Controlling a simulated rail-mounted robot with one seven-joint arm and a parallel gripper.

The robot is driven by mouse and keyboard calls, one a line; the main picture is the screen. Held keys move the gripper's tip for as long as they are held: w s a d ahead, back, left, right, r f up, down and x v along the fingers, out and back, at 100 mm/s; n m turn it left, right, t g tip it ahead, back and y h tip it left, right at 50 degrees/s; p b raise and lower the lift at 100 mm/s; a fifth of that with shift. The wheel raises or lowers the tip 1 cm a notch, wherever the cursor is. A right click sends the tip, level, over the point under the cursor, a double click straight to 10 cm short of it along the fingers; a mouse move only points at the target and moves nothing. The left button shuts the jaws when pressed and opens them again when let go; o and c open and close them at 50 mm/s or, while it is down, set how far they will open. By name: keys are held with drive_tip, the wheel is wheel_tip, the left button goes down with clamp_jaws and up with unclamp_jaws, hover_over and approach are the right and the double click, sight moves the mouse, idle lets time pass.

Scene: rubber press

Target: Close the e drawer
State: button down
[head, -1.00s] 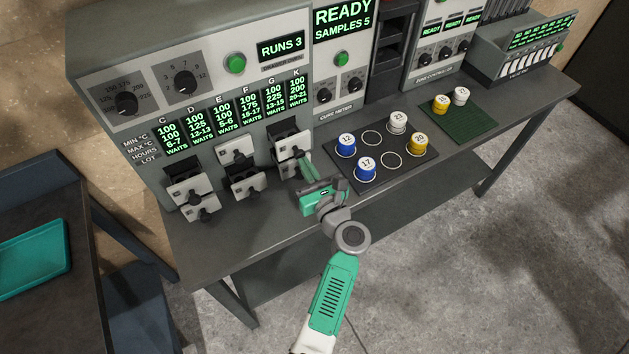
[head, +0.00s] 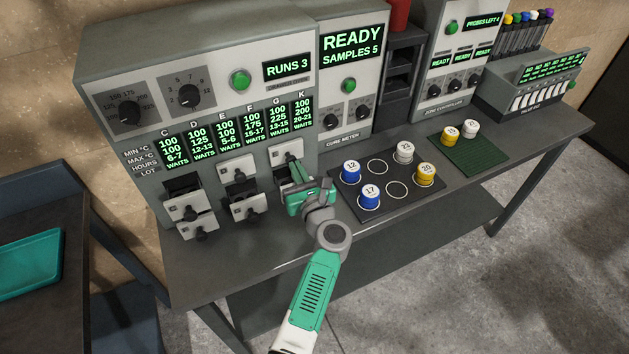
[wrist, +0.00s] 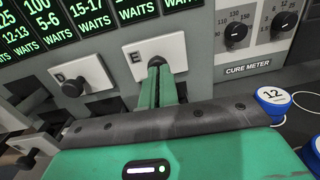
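The E drawer (wrist: 140,62) has a pale front with a dark knob and the letter E. In the wrist view its front looks flush, or nearly so, with the cabinet. In the head view it is the upper right drawer front (head: 284,153). My green gripper (wrist: 161,76) points at it with its two fingers together; the tips are at the knob. I cannot tell whether they touch it. In the head view my gripper (head: 296,174) hides most of the drawer front below.
The D drawer (wrist: 93,82) sits left of E and looks flush. The left upper drawer (head: 182,207) and middle lower drawer (head: 246,206) stick out. A dark mat (head: 376,207) with blue, white and yellow sample pots lies to the right of my gripper.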

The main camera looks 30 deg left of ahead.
drive_tip(key=shift+s+a+f, duration=0.15)
drive_tip(key=shift+a+f, duration=0.05)
drive_tip(key=shift+s+d+r+p, duration=0.1)
drive_tip(key=shift+d+r+p, duration=0.1)
drive_tip(key=shift+p, duration=0.25)
drive_tip(key=p+v, duration=0.4)
drive_tip(key=v, duration=0.9)
drive_tip(key=shift+d+p, duration=0.4)
drive_tip(key=shift+d, duration=0.05)
